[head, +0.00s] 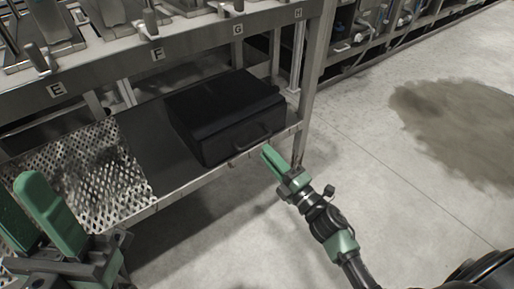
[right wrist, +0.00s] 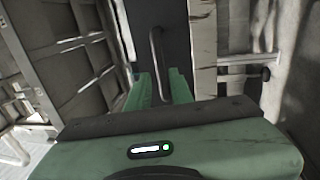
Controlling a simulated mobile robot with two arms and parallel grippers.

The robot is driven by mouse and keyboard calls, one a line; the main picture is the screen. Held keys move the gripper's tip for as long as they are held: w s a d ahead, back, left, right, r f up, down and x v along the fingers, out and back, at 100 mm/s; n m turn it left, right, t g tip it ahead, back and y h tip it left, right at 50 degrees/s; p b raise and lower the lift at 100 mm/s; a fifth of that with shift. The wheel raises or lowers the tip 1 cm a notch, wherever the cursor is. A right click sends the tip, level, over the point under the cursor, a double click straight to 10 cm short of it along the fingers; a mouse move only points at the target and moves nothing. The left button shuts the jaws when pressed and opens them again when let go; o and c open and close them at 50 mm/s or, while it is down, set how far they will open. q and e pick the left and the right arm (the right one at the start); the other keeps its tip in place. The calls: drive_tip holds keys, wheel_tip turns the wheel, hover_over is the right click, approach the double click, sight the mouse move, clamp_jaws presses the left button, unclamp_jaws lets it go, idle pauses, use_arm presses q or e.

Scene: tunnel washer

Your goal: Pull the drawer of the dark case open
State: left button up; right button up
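The dark case (head: 218,115) sits on the lower shelf of the metal rack, with its front facing my right arm. A thin bar handle (head: 252,141) is on its drawer front, which looks closed. In the right wrist view the two green fingers (right wrist: 161,85) are spread.
The shelf has a perforated metal part (head: 95,175) left of the case. A rack post (head: 318,75) stands right of the case. The upper bench with lettered labels (head: 158,54) overhangs it. Open concrete floor (head: 385,150) with a dark stain lies to the right.

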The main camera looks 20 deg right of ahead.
sight(257, 140)
drive_tip(key=x, duration=0.6)
drive_tip(key=shift+f+b, duration=0.1)
drive_tip(key=shift+b, duration=0.3)
clamp_jaws()
idle(0.9)
